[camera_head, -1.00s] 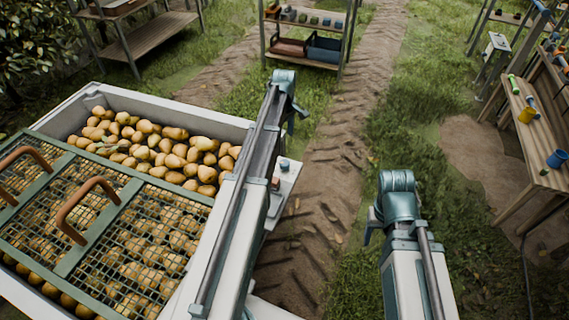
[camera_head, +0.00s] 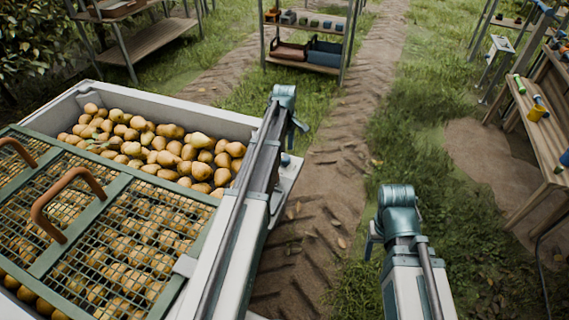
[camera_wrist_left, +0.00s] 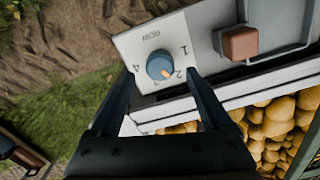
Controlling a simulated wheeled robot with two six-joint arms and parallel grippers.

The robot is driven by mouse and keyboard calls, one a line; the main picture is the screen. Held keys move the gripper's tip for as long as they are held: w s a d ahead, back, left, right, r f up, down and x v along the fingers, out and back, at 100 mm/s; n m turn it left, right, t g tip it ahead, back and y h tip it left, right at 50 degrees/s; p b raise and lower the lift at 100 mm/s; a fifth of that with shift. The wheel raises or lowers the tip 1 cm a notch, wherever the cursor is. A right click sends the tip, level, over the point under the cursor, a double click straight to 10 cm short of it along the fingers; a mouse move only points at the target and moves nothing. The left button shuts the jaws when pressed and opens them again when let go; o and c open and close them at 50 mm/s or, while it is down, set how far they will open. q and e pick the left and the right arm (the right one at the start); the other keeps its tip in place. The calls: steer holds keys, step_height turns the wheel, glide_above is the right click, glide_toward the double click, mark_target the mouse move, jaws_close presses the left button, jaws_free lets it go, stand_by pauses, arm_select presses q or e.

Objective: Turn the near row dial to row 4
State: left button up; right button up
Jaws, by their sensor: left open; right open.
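In the head view the knob (camera_head: 285,160) shows just right of my left arm. My right gripper (camera_head: 372,238) is open and empty above the grass.
A pale bin (camera_head: 215,117) of pears (camera_head: 170,150) with a green mesh lid (camera_head: 118,195) stands left. A red-brown block (camera_wrist_left: 240,43) sits beside the dial plate. A shelf (camera_head: 310,65) stands ahead and a wooden bench (camera_head: 545,125) right. The dirt track between is clear.

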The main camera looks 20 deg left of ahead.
mark_target(284, 157)
arm_select(q)
step_height(284, 157, down, 3)
steer(key=shift+f+b, duration=0.2)
steer(key=shift+b, duration=0.9)
arm_select(e)
step_height(284, 157, down, 3)
steer(key=shift+f, duration=0.15)
arm_select(q)
steer(key=shift+r, duration=0.1)
jaws_close()
